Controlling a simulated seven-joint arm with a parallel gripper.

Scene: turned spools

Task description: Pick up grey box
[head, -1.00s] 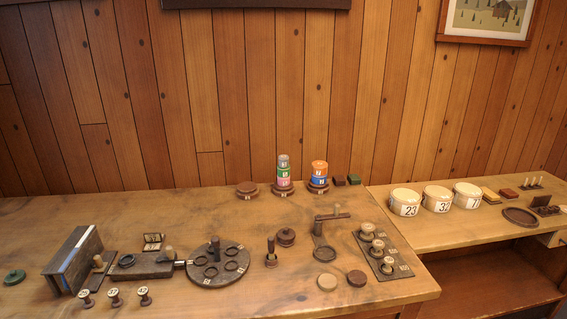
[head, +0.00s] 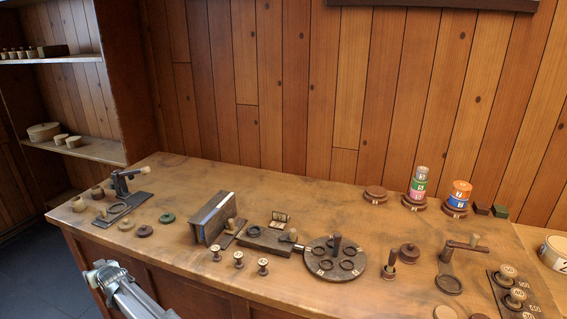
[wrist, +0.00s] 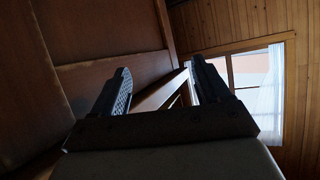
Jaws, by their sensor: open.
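I cannot make out a box that is plainly grey in either view. My gripper (wrist: 160,82) is open in the wrist view, with two dark fingers apart and nothing between them. The wrist view faces brown wood panels and a bright window, with no box in sight. In the head view, a pale grey part of my arm shows at the lower left, in front of the bench's front edge. The gripper's fingers are not clear there.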

